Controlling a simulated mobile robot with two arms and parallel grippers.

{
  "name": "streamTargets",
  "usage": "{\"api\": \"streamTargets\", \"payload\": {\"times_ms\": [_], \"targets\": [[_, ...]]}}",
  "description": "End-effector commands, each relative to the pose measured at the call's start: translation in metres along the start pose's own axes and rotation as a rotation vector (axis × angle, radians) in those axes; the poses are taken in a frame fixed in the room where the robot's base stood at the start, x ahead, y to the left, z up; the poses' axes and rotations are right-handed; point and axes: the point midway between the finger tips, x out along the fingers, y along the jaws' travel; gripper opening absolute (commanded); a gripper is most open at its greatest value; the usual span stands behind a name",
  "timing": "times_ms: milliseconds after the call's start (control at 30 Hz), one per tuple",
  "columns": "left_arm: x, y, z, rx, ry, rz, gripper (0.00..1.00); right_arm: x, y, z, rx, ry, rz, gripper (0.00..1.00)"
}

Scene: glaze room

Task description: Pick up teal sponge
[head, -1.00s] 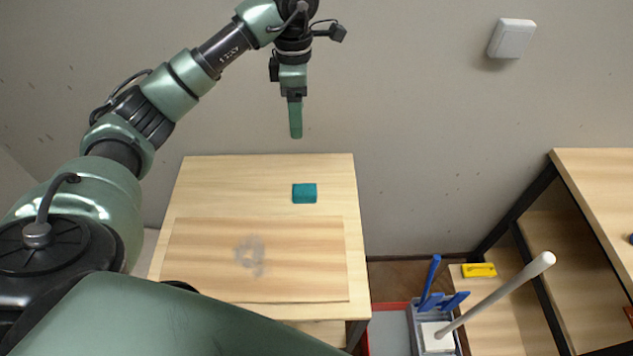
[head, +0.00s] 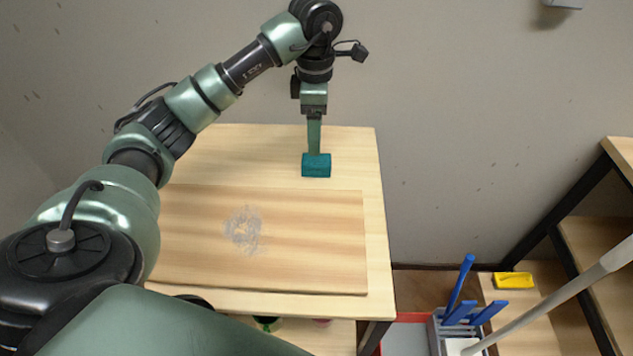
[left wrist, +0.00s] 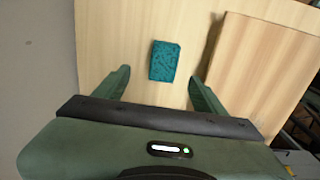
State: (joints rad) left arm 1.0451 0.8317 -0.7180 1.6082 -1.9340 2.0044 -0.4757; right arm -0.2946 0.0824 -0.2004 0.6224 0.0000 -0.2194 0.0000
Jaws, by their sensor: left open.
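The teal sponge (head: 316,168) is a small block lying on the light wooden table (head: 250,150), near its back right part. My left gripper (head: 314,152) points straight down over the sponge in the head view, its fingers overlapping the sponge's back edge. In the left wrist view the sponge (left wrist: 164,61) lies ahead and between the two green fingers of the left gripper (left wrist: 158,80). The fingers are open, with a clear gap on both sides of the sponge. My right gripper is not in view.
A wooden board (head: 310,240) with a grey smudge lies on the table in front of the sponge. To the right, a grey caddy (head: 455,330) holds blue-handled tools, and a yellow item (head: 514,280) lies on a low shelf. A pale pole (head: 570,295) slants across the right.

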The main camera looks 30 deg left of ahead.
Motion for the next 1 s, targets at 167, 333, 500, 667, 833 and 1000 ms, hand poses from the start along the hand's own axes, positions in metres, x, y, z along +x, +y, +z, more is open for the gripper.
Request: {"api": "streamTargets", "payload": {"times_ms": [167,333,500,667,833,1000], "targets": [[0.017,0.000,0.000,0.000,0.002,-0.002,0.71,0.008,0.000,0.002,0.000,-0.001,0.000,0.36],[0.034,-0.002,0.000,0.000,0.002,-0.002,0.71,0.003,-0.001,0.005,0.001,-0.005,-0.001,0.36],[0.056,-0.006,0.002,0.000,0.001,-0.004,0.71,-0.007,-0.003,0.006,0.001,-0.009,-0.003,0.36],[0.079,-0.007,0.003,0.000,0.001,-0.003,0.71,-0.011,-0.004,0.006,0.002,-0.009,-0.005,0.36],[0.086,-0.006,0.003,0.000,-0.001,0.001,0.71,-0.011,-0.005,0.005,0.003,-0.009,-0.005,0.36],[0.086,-0.006,0.003,0.000,-0.001,0.001,0.65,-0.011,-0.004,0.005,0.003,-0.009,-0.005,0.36]]}}
